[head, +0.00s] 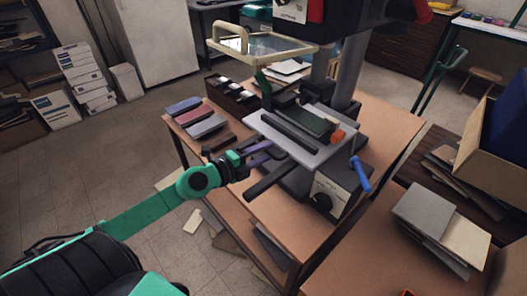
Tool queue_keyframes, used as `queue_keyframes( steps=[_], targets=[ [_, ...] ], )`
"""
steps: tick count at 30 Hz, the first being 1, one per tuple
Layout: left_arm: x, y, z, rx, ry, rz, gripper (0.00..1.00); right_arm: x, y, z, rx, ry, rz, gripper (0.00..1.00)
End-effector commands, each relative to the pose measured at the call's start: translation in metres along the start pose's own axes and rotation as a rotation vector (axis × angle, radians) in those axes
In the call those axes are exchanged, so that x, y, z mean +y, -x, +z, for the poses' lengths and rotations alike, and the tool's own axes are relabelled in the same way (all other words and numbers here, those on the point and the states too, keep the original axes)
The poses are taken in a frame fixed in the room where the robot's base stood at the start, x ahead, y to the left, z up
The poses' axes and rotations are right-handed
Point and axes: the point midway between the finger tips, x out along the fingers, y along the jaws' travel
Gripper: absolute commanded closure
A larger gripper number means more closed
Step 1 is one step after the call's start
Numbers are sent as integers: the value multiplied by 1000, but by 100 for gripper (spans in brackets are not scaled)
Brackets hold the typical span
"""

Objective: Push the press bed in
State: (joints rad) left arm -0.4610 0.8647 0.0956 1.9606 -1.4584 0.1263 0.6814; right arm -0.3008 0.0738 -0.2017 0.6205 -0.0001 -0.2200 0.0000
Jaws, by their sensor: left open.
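The press bed (316,149) is a light grey plate on the press, in the middle of the head view. It sticks out toward the front of the press, with a dark cover piece and dark bars on top. A dark handle bar (268,180) shows at its front left. My left gripper (268,152) is open at the bed's left front edge, with purple fingers close to the plate. I cannot tell whether they touch it. My right gripper is not in view.
The press stands on a wooden table (385,125). A blue crank handle (360,173) sticks out at its right front. Velvet-coloured covers (195,115) lie at the table's left edge. Grey boards (425,212) lie on the right table.

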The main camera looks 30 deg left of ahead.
Motion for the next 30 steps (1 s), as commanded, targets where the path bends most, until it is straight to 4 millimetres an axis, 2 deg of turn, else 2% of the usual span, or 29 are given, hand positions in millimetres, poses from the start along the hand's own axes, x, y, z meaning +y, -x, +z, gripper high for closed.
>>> queue_keyframes(
  steps=[2, 3, 5, 6, 30],
  targets=[
    [0, 0, 0, 0, 0, 0, 54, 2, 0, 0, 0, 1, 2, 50],
    [0, 0, 0, 1, 0, 0, 69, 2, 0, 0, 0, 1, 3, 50],
    [0, 0, 0, 1, 0, 0, 92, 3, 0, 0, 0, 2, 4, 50],
    [0, 0, 0, 1, 0, 0, 100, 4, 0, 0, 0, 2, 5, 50],
    [0, 0, 0, 2, 1, 1, 100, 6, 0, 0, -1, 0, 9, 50]
  ],
)
